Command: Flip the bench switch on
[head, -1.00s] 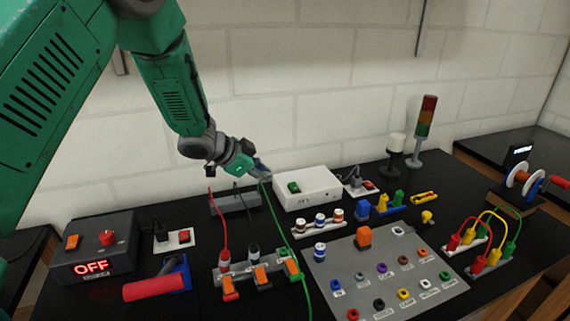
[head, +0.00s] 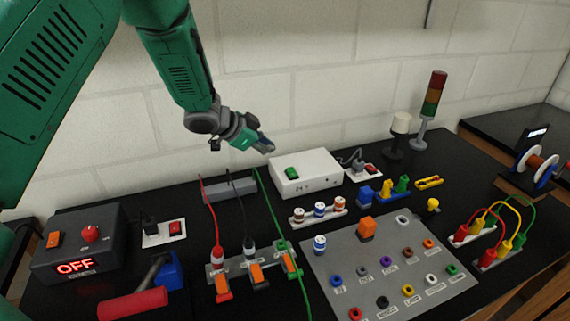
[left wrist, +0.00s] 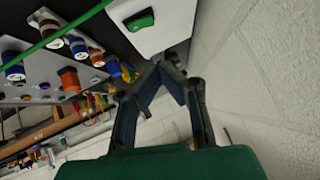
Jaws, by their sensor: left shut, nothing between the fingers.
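A white box (head: 320,171) stands near the wall with a green rocker switch (head: 291,173) on its top. The box (left wrist: 172,26) and green switch (left wrist: 141,20) also show in the left wrist view. My left gripper (head: 267,147) is shut and empty, above the back left corner of the white box, apart from the switch. Its closed fingers (left wrist: 163,68) show in the left wrist view. A dark box (head: 90,245) at the left has an orange switch (head: 54,239), a red knob (head: 91,233) and a display reading OFF (head: 75,267). My right gripper is not in view.
Red, black and green cables (head: 270,215) run in front of the white box. A grey panel (head: 330,258) with several coloured sockets lies right of centre. Wall outlets with red switches (head: 176,228) sit on the bench. A signal tower (head: 430,105) stands behind.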

